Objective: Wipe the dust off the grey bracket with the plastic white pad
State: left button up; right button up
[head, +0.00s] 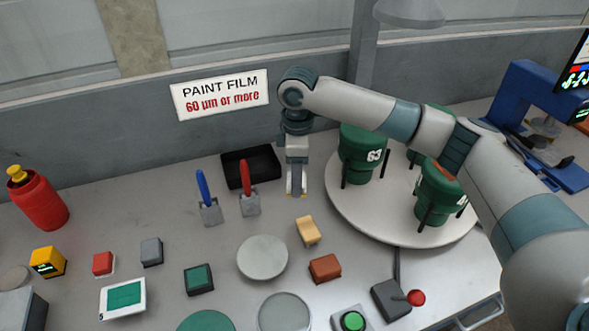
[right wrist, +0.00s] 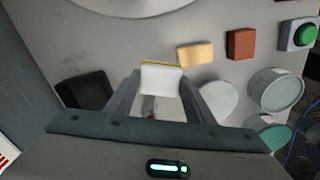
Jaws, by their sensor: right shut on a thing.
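My right gripper (head: 296,191) hangs above the table, near the right end of the black tray. In the right wrist view its two fingers (right wrist: 161,92) are shut on the white pad (right wrist: 161,79), which has a yellow edge. The pad appears clear of the table. Two small grey holders stand left of the gripper, one with a blue handle (head: 209,214) and one with a red handle (head: 250,205). I cannot tell which of these is the grey bracket, and no dust can be made out. My left gripper is not in view.
The black tray (head: 234,165) lies by the back wall. A white turntable (head: 375,224) with green canisters stands right. A tan block (head: 307,231), a brown block (head: 325,268) and a pale round disc (head: 262,258) lie in front. A red bottle (head: 40,200) stands far left.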

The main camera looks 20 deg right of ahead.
jog(key=s+d+r+m, duration=0.1)
jog(key=s+m, duration=1.3)
jog(key=s, duration=0.3)
jog(key=shift+d+r, duration=0.15)
jog(key=shift+d, duration=0.1)
jog(key=shift+s, duration=0.1)
